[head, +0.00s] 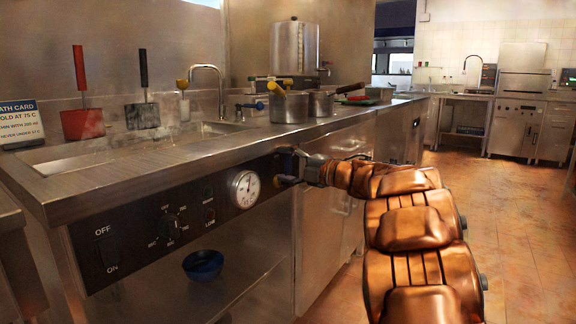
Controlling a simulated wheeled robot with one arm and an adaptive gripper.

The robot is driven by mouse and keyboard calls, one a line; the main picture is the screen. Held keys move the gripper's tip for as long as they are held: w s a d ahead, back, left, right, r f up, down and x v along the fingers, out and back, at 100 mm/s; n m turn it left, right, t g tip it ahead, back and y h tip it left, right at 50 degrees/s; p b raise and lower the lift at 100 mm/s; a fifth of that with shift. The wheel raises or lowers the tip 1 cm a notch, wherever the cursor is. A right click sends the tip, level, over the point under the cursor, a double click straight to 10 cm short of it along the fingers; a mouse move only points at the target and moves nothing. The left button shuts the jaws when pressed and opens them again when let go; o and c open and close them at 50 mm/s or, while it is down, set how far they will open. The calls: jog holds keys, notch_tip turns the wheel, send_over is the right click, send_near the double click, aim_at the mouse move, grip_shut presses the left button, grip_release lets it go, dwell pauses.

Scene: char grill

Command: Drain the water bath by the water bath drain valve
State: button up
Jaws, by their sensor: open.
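The water bath is a sunken basin (115,150) in the steel counter at the left. Its front panel (140,240) carries an OFF/ON switch (108,252), a dial (171,226), lamps and a round white gauge (243,189). My arm reaches in from the lower right, and my gripper (291,168) is at the right end of this panel, just right of the gauge. It is open. A dark bluish part shows at the fingertips; I cannot tell whether it is the drain valve or part of my gripper. No contact can be made out.
Red and grey baskets with upright handles (81,122) (143,115) stand at the bath. A blue bowl (203,264) sits on the shelf below. The tiled floor (515,230) at right is clear.

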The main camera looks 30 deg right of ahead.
jog(key=shift+s, duration=0.1)
jog(key=v, duration=1.2)
